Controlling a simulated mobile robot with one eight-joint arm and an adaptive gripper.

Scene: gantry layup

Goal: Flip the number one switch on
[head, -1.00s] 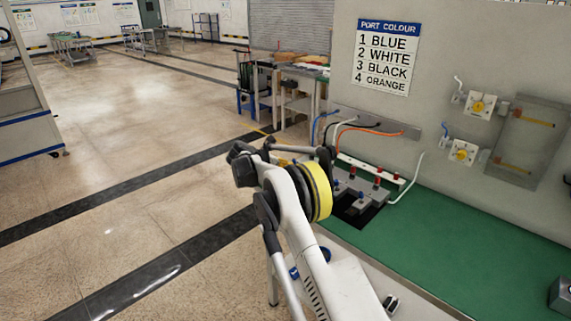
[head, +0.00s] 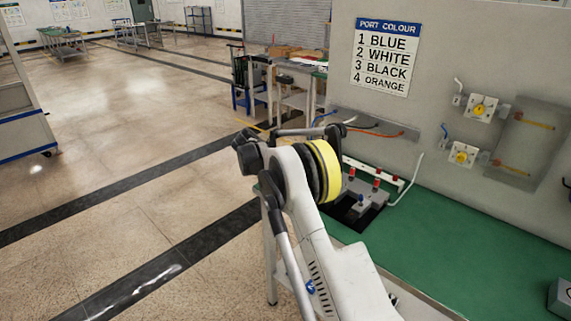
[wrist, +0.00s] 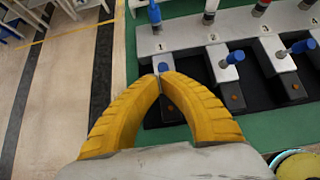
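The number one switch (wrist: 163,67) has a blue-tipped lever on a grey block at the left end of the switch row in the wrist view. My gripper (wrist: 163,77) has two yellow fingers whose tips come together at this blue tip. I cannot tell whether they pinch it or only touch beside it. More blue-tipped levers stand to the right, at number two (wrist: 233,57) and number three (wrist: 300,46). The grey panel (wrist: 185,40) carries printed numbers. In the head view my arm hides switch one and my fingers.
Upright plugs with coloured tops line the panel's back, including a blue one (wrist: 153,12). A green mat (head: 440,240) covers the bench. A port colour sign (head: 386,56) hangs on the wall, with yellow rotary knobs (head: 480,108) right of it. Right of the switches the mat is mostly clear.

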